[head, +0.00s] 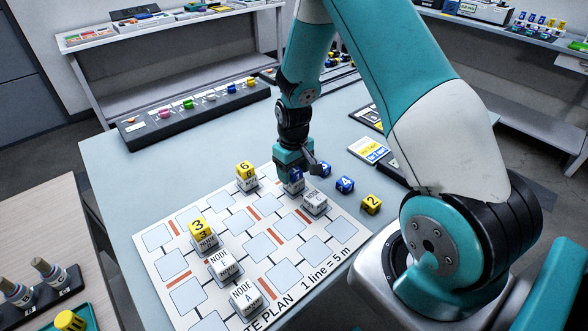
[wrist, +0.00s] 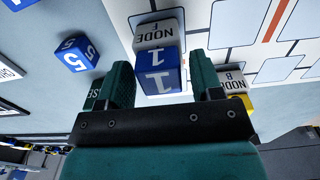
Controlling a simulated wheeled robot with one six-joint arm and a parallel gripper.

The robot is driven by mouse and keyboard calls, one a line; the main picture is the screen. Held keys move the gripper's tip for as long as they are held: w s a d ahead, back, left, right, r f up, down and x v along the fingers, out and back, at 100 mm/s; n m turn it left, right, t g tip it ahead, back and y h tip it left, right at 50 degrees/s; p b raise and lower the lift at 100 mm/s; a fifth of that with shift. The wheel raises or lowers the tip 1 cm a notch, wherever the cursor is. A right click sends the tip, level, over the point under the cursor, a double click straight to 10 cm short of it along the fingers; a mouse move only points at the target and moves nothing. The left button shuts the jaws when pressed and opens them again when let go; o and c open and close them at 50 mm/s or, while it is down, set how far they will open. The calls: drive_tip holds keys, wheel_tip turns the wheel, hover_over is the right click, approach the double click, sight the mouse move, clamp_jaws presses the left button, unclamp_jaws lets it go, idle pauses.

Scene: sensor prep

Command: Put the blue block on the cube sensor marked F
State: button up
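A blue block marked 1 (head: 296,174) rests on top of a white-grey cube sensor beneath it. The wrist view shows the blue block (wrist: 160,82) against the cube marked NODE F (wrist: 158,32). The two look roughly lined up. My gripper (head: 296,168) is right above and around the block. In the wrist view my gripper (wrist: 163,80) has a finger on each side of the block, with narrow gaps seeming to show, so it looks open. Much of the F cube is hidden by the block and gripper in the head view.
Close by stand another grey cube (head: 315,203) and a cube with a yellow 6 block (head: 245,170). Blue blocks 4 (head: 345,185) and 5 (wrist: 77,55) and a yellow 2 block (head: 371,204) lie right of the plan sheet (head: 200,268). A yellow 3 block (head: 199,228) tops another cube.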

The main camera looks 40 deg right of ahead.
wheel_tip(320, 180, up, 12)
drive_tip(key=b, duration=0.1)
drive_tip(key=s+a+r+n+y, duration=0.25)
drive_tip(key=s+a+r, duration=0.35)
drive_tip(key=a+r, duration=0.45)
drive_tip(key=s+a+r+n+y, duration=0.1)
drive_tip(key=s+a+r+n, duration=0.1)
drive_tip(key=s+a, duration=0.4)
drive_tip(key=s+a+r+n, duration=0.1)
drive_tip(key=s+a, duration=0.4)
drive_tip(key=s, duration=0.5)
drive_tip(key=shift+s+a+r+n+y, duration=0.15)
drive_tip(key=shift+a+r+n+y, duration=0.25)
drive_tip(key=shift+n, duration=0.15)
